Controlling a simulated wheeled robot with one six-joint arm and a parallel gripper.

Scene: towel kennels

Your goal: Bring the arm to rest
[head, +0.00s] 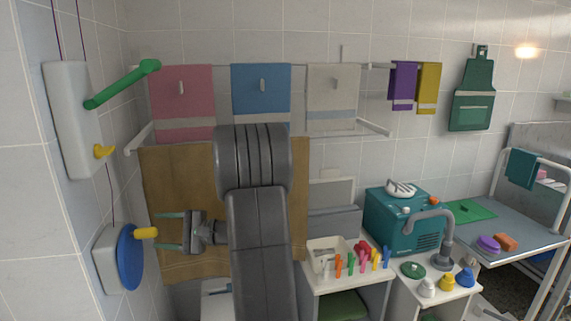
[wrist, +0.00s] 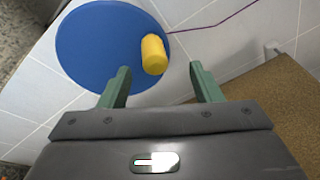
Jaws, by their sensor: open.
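My gripper (head: 170,231) is open and empty, with its green fingers pointing left in the head view. It also shows in the wrist view (wrist: 163,88), fingers spread apart. Ahead of the fingers is a blue disc (head: 131,257) with a yellow handle (head: 146,232), mounted on a white box (head: 107,262) on the left wall. In the wrist view the yellow handle (wrist: 153,55) stands out from the blue disc (wrist: 95,45), beyond the fingertips and apart from them. My arm covers part of the brown towel behind it in the head view.
A white wall box (head: 75,120) with a green lever (head: 122,84) is above the disc. A brown towel (head: 165,170) hangs behind my gripper, below pink (head: 182,95), blue (head: 261,85) and pale (head: 332,90) towels. A cluttered counter (head: 345,280) stands right of my arm.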

